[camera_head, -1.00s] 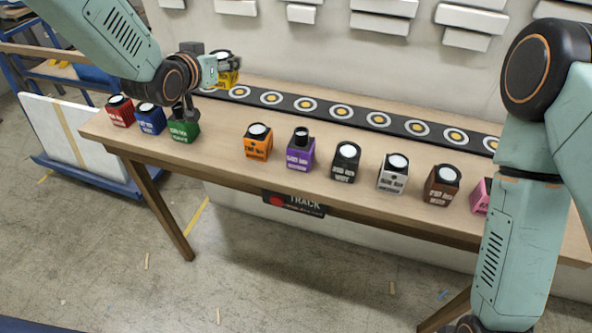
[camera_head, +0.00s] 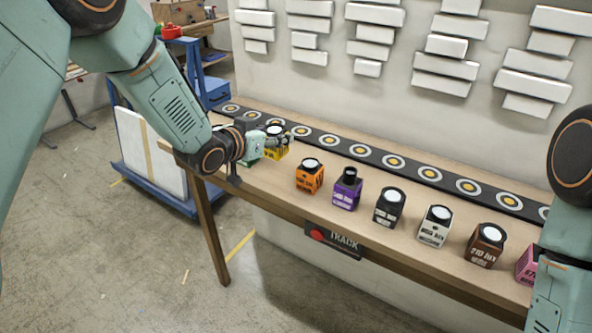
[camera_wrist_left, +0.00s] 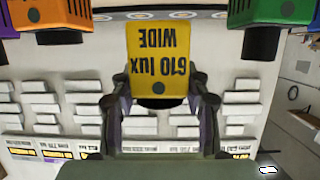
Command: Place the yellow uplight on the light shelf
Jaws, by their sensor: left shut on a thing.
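The yellow uplight (camera_head: 276,153) is in my left gripper (camera_head: 268,140), above the back half of the wooden shelf (camera_head: 285,188). In the left wrist view the gripper's fingers (camera_wrist_left: 160,92) are shut on the yellow uplight (camera_wrist_left: 158,50). Its face reads "610 lux WIDE" upside down in that picture. A black track (camera_head: 345,147) with ringed yellow spots runs along the back of the shelf. I cannot tell whether the uplight touches the shelf. My right gripper is out of view.
On the shelf stand orange (camera_head: 310,176), purple (camera_head: 347,189), black (camera_head: 389,208), white (camera_head: 435,226), brown (camera_head: 487,245) and pink (camera_head: 526,266) uplights. A green one (camera_head: 251,162) is partly hidden by my left gripper. White reliefs (camera_head: 376,36) hang on the wall behind.

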